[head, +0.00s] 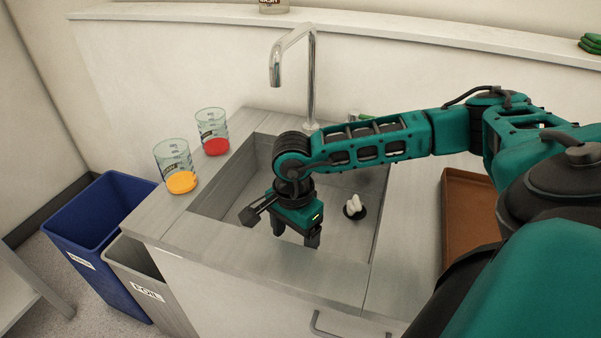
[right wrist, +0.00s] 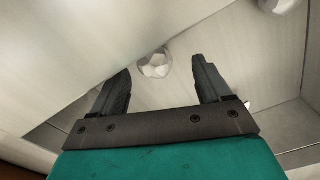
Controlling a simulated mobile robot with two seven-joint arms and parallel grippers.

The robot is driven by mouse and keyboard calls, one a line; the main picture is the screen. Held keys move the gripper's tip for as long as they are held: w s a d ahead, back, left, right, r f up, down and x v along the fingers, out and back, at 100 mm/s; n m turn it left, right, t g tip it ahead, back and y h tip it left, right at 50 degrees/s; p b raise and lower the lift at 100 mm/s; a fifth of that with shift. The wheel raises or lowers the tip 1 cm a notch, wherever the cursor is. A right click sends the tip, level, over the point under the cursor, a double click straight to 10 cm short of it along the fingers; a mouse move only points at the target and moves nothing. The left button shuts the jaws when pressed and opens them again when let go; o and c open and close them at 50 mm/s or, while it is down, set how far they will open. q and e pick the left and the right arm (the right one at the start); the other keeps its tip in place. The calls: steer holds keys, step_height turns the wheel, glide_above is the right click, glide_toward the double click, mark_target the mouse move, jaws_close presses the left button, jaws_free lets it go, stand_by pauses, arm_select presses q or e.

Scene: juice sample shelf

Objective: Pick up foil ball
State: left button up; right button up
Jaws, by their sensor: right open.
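A crumpled silvery foil ball (right wrist: 155,64) shows in the right wrist view, ahead of and between my right fingertips, slightly left of the middle. A pale diagonal edge runs along its upper left side. I cannot make out the ball in the head view. My left gripper is not in view.
The sink (head: 235,185) has a faucet (head: 312,75) behind it and a white object (head: 354,206) at its drain. A brown tray (head: 455,215) lies right. Blue (head: 100,235) and grey (head: 150,270) bins stand below left.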

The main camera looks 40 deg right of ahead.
steer(key=f, duration=0.5)
steer(key=shift+s, duration=0.35)
steer(key=shift+c, duration=0.2)
steer(key=c, duration=1.1)
